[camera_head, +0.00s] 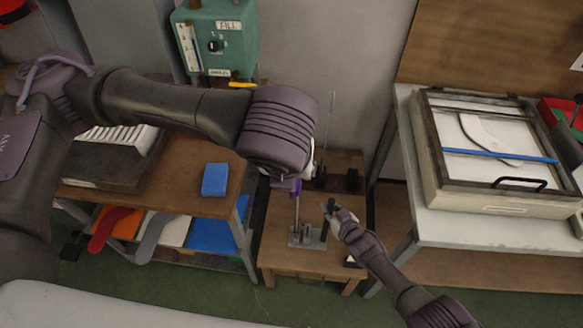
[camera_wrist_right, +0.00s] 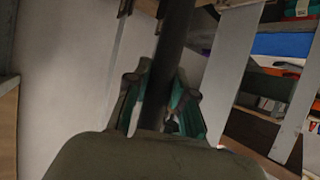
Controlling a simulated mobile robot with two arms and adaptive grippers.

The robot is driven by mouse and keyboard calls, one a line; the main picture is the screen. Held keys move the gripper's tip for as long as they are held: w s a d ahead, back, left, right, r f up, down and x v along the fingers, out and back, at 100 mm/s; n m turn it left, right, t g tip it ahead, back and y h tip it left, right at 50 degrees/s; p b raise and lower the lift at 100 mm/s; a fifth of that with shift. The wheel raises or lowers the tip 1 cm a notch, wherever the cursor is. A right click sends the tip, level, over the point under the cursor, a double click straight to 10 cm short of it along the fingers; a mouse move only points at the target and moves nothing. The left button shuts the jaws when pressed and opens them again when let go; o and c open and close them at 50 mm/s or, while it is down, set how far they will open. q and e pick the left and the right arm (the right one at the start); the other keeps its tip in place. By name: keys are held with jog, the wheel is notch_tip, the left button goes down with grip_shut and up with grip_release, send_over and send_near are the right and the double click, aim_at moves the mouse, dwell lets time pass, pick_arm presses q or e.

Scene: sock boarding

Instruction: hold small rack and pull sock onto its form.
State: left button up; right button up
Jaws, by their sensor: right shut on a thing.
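The small rack (camera_head: 306,239) stands on a low wooden table, with a grey metal base and a thin upright form (camera_head: 297,212) rising from it. A small purple piece, seemingly the sock (camera_head: 294,186), shows around the upper part of the form, just below my left wrist. My left gripper (camera_head: 307,173) is mostly hidden behind that wrist, so its fingers cannot be made out. My right gripper (camera_head: 333,213) is shut on the rack's dark upright post (camera_head: 326,229). In the right wrist view the post (camera_wrist_right: 174,50) runs between the fingers (camera_wrist_right: 165,105).
A wooden bench (camera_head: 185,185) at left bears a blue block (camera_head: 215,179), with coloured flat pieces on the shelf below. A green fill machine (camera_head: 222,38) stands behind. At right, a white table (camera_head: 458,222) holds a framed screen press (camera_head: 500,145).

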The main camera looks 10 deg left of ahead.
jog(key=o, duration=0.9)
jog(key=shift+o, duration=0.2)
jog(key=shift+s+d+r, duration=0.2)
jog(key=shift+s+d, duration=0.2)
jog(key=shift+s, duration=0.15)
jog(key=v, duration=1)
jog(key=shift+s+r, duration=0.2)
jog(key=shift+s, duration=0.05)
